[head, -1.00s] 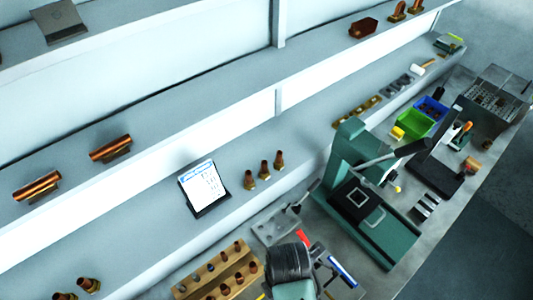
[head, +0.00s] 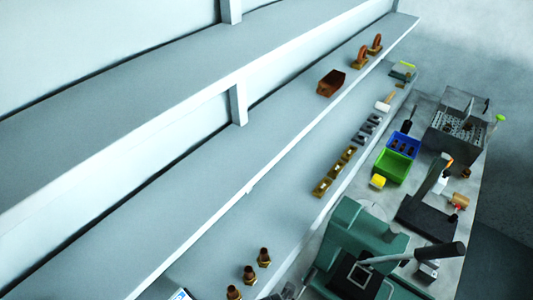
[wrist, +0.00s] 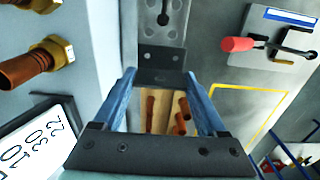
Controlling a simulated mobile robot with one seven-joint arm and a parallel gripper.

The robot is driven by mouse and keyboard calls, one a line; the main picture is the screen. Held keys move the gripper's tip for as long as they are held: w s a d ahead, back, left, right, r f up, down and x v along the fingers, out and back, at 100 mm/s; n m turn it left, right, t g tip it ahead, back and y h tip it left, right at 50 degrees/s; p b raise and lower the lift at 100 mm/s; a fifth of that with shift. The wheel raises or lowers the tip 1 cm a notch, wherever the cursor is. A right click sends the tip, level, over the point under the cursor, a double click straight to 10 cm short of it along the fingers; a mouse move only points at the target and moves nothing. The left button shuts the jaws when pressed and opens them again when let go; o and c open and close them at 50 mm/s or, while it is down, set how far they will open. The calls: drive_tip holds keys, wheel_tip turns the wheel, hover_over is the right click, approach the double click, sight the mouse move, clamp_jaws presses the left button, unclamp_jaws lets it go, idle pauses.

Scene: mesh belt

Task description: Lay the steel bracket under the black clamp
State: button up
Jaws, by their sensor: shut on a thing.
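My gripper (wrist: 160,78), with blue fingers, is shut on the steel bracket (wrist: 160,62) in the wrist view. The bracket shows a dark grey flange with two small holes between the fingertips. A lighter grey plate with holes and a dark slot-like shape extends above it, seemingly part of it. A clamp with a red handle (wrist: 238,44) and a black bar stands on a plate to the right, apart from the gripper. I cannot make out the black clamp for certain. My gripper is out of the head view.
Below my fingers is a wooden block (wrist: 155,106) with copper pieces. Copper fittings (wrist: 28,68) and a number card (wrist: 38,145) are at the left. A green press (head: 362,232) with a long lever stands on the bench; green (head: 391,168) and blue bins are behind it.

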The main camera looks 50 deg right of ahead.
drive_tip(key=shift+w+f+b, duration=0.1)
drive_tip(key=shift+f+b, duration=0.35)
drive_tip(key=shift+f, duration=0.15)
drive_tip(key=shift+f+b, duration=2.25)
drive_tip(key=shift+f, duration=0.95)
drive_tip(key=shift+w+d+f+b, duration=0.1)
drive_tip(key=shift+d+b, duration=0.15)
drive_tip(key=shift+d, duration=0.85)
drive_tip(key=shift+w+d+f+b, duration=0.1)
drive_tip(key=shift+d+b, duration=0.1)
drive_tip(key=shift+d, duration=0.9)
drive_tip(key=shift+d+f, duration=0.1)
drive_tip(key=shift+d, duration=0.05)
drive_tip(key=shift+f, duration=0.3)
drive_tip(key=o, duration=1.4)
